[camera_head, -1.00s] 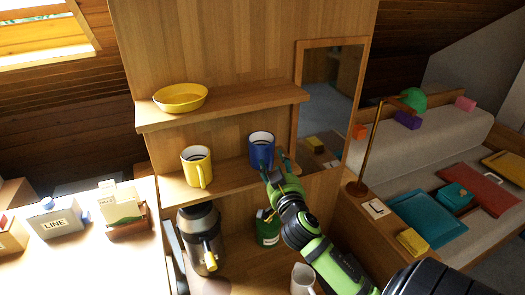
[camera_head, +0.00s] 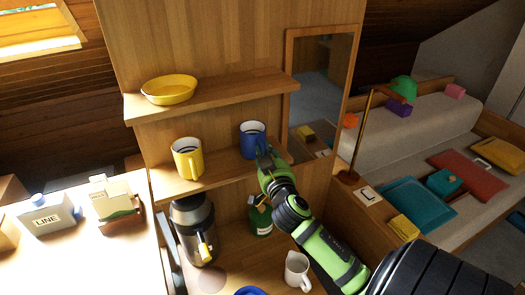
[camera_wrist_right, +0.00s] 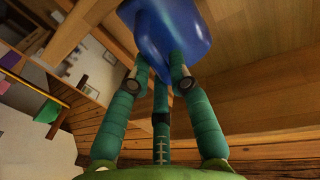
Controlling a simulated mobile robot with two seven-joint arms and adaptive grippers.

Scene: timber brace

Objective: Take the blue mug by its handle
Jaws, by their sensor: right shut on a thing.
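The blue mug (camera_head: 252,139) stands upright on the lower wall shelf (camera_head: 216,169), at its right end. My right gripper (camera_head: 266,158) reaches up to it from the lower right, at the mug's near side, where the handle is. In the right wrist view the blue mug (camera_wrist_right: 172,22) fills the top, and the fingers of my right gripper (camera_wrist_right: 160,72) are closed on its handle. The fingers hide most of the handle in the head view. My left gripper is in neither view.
A yellow mug (camera_head: 187,158) stands left on the same shelf. A yellow bowl (camera_head: 169,90) sits on the shelf above. A mirror (camera_head: 318,100) is close on the right. Below are a coffee maker (camera_head: 194,230), a green canister (camera_head: 261,221) and a white jug (camera_head: 297,270).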

